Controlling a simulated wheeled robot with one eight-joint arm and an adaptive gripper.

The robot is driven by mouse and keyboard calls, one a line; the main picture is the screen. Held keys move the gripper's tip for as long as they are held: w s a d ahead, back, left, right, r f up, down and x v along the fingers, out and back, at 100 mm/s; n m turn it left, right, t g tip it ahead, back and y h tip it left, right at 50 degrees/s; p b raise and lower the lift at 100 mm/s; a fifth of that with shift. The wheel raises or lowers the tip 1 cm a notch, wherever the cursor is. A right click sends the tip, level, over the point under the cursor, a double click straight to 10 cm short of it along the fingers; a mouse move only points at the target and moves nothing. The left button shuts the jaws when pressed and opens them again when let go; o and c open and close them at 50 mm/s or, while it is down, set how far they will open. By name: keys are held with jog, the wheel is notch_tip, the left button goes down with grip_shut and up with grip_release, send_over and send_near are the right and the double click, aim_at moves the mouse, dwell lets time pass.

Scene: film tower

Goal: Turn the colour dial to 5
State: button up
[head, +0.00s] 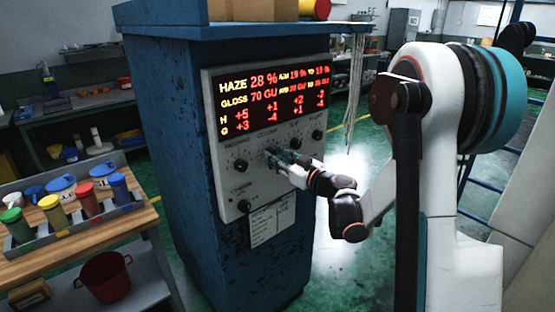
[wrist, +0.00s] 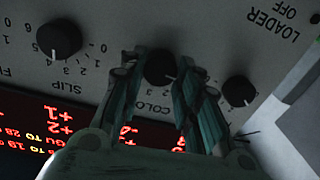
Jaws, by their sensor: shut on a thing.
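The colour dial (wrist: 160,66) is a small black knob on the grey panel, with part of the word COLOUR and small numbers printed beside it in the wrist view. My gripper (wrist: 158,84) has its teal-lined fingers on either side of the knob, shut on it. In the head view my gripper (head: 276,156) reaches the panel just below the red display, and its fingers hide the dial. A pale pointer mark shows on the knob, but the number it points to is hard to read.
The slip knob (wrist: 59,39) and another black knob (wrist: 238,91) flank the dial closely. The red display (head: 275,99) sits above the knobs on the blue cabinet (head: 185,150). A wooden bench (head: 90,238) with a tray of coloured containers stands at the left.

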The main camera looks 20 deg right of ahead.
jog(key=shift+f+m+h+b, duration=0.15)
jog(key=shift+m+b, duration=0.45)
jog(key=shift+m, duration=4.25)
jog(key=shift+r+m+h+b, duration=0.2)
jog(key=shift+m+b, duration=0.45)
jog(key=shift+m, duration=4.25)
jog(key=shift+f+m+h+b, duration=0.25)
jog(key=shift+m+b, duration=0.35)
jog(key=shift+m, duration=4.25)
jog(key=o, duration=1.1)
jog(key=shift+s, duration=0.1)
